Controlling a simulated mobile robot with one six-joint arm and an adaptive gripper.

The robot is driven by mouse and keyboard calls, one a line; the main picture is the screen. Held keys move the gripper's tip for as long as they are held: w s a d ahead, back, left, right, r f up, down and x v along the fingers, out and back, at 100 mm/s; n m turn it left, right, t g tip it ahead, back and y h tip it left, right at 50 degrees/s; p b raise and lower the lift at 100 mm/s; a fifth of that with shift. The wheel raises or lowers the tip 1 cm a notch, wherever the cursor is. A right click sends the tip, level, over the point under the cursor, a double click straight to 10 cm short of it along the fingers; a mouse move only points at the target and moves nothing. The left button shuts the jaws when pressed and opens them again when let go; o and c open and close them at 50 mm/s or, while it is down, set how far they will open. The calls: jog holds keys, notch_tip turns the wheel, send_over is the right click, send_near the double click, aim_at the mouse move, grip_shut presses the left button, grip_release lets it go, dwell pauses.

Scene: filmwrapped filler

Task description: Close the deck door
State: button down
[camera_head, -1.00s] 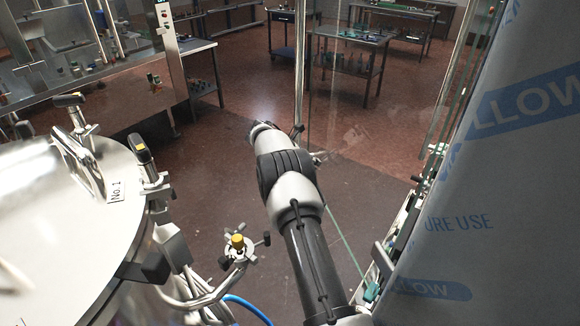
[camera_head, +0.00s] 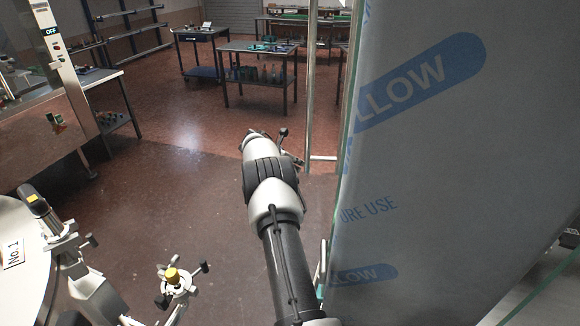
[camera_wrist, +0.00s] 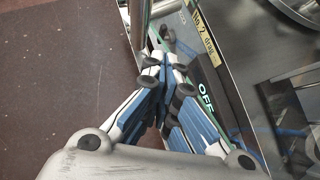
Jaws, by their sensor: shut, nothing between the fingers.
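The deck door appears to be the clear glass panel (camera_head: 327,95) beside the film-wrapped machine. A vertical metal bar (camera_head: 311,80) runs along its left side, with a short horizontal piece at the bottom. I see the panel at a steep angle, and cannot tell how far open it stands. In the wrist view my gripper (camera_wrist: 168,68) is shut and empty, beside a vertical metal bar (camera_wrist: 138,28) and a green glass edge. I cannot tell whether the fingers touch either one. In the head view the fingers are largely hidden behind my arm.
The film-wrapped machine (camera_head: 440,170) fills the right side. Workbenches (camera_head: 257,48) stand at the back.

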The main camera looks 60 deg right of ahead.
dwell(0.4)
jog(key=v, duration=1.2)
jog(key=shift+s, duration=0.15)
